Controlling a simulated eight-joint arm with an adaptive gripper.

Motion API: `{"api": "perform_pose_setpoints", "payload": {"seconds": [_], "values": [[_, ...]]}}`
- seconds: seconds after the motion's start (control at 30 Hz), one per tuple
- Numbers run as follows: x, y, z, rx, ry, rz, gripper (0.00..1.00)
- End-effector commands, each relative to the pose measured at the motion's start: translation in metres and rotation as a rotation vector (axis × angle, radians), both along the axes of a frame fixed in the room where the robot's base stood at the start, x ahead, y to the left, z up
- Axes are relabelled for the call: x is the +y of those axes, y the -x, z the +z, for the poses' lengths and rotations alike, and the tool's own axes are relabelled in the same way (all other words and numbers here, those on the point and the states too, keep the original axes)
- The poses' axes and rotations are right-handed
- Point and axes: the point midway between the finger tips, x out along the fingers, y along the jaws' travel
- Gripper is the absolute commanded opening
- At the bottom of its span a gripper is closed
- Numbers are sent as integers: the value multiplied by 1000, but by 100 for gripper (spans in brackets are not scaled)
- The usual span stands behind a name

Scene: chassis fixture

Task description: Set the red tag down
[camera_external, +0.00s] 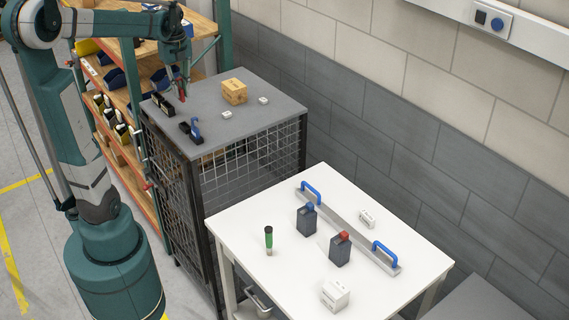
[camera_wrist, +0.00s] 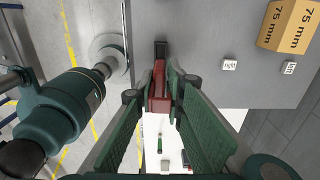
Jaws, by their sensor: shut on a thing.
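The red tag (camera_wrist: 159,92) is between the two green fingers of my gripper (camera_wrist: 163,82) in the wrist view, and the gripper is shut on it. In the external view the tag (camera_external: 182,98) shows as a small red strip below my gripper (camera_external: 180,86), over the left part of the grey top (camera_external: 212,140) of the mesh cage. It is close to a black block (camera_external: 162,104). Whether the tag touches the block or the top is not clear. In the wrist view a black part (camera_wrist: 160,49) shows just beyond the tag.
A black block with a blue lever (camera_external: 191,130) stands near the cage's front edge. A cardboard box (camera_external: 235,91) and two small white blocks (camera_external: 227,114) sit farther right. A shelf rack (camera_external: 122,80) stands close at the left. The white table (camera_external: 240,220) holds bottles and a handled bar.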

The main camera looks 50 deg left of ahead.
Motion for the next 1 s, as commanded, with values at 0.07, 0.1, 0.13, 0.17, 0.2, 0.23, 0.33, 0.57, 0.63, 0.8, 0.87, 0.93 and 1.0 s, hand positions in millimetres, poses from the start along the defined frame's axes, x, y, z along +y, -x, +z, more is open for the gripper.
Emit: {"api": "perform_pose_setpoints", "payload": {"seconds": [0.07,0.1,0.13,0.17,0.2,0.23,0.33,0.57,0.63,0.8,0.87,0.93,1.0], "values": [[0,0,10,0,0,0,4],[0,0,16,0,0,0,4],[0,0,20,0,0,0,4],[-1,0,24,0,0,-1,4],[-6,-4,21,1,0,-14,4],[-10,-6,20,1,0,-22,4],[-21,-11,20,2,0,-46,4],[-56,-27,20,6,0,-118,4],[-68,-31,19,7,-1,-144,4],[-98,-42,20,10,-1,-206,4],[-109,-46,20,11,-2,-229,4],[-121,-49,20,12,-2,-254,4],[-133,-53,20,13,-2,-280,4]]}}
